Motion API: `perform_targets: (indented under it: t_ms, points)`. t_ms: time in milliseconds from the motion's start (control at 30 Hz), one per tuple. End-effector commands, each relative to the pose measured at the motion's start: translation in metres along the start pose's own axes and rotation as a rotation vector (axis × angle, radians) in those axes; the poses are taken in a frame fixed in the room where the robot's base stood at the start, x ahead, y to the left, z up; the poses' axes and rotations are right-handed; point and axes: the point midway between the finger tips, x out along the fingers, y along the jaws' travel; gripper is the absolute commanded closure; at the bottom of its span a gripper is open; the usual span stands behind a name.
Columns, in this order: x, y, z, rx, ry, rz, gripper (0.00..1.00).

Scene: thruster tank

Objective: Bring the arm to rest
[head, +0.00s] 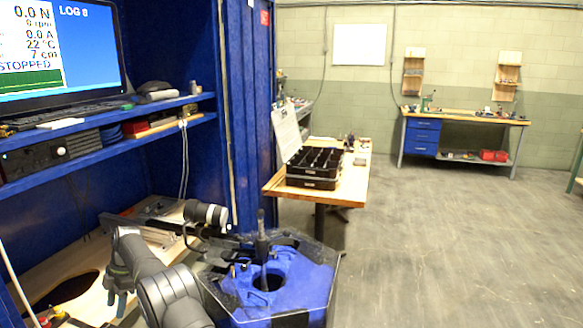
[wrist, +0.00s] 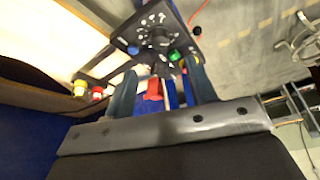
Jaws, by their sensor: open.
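My gripper (head: 117,299) is at the lower left of the head view, its fingers hanging down over the wooden bench top beside the dark round opening (head: 64,290). In the wrist view my gripper (wrist: 162,88) shows two blue-grey fingers spread apart, with nothing clearly held between them. Red and blue shapes show in the gap, and I cannot tell how far beyond the fingers they lie. My arm bends at the bottom of the head view, left of the blue fixture (head: 300,282).
A black panel with knobs (wrist: 152,35) and a yellow-red button (wrist: 80,88) appear near the fingers in the wrist view. The monitor (head: 60,50) reads STOPPED. A table with black crates (head: 314,167) stands behind the fixture. The floor at right is clear.

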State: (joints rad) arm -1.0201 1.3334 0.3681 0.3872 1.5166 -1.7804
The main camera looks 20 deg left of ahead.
Motion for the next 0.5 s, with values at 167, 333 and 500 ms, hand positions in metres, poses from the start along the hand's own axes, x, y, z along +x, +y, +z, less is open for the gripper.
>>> perform_targets:
  t_ms: [167, 333, 500]
  points:
    - [0.038, -0.001, 0.000, 0.001, 0.001, -0.003, 0.48]
    - [0.073, -0.001, 0.000, 0.000, 0.000, -0.002, 0.48]
    - [0.089, -0.001, 0.000, 0.047, -0.001, 0.022, 0.48]
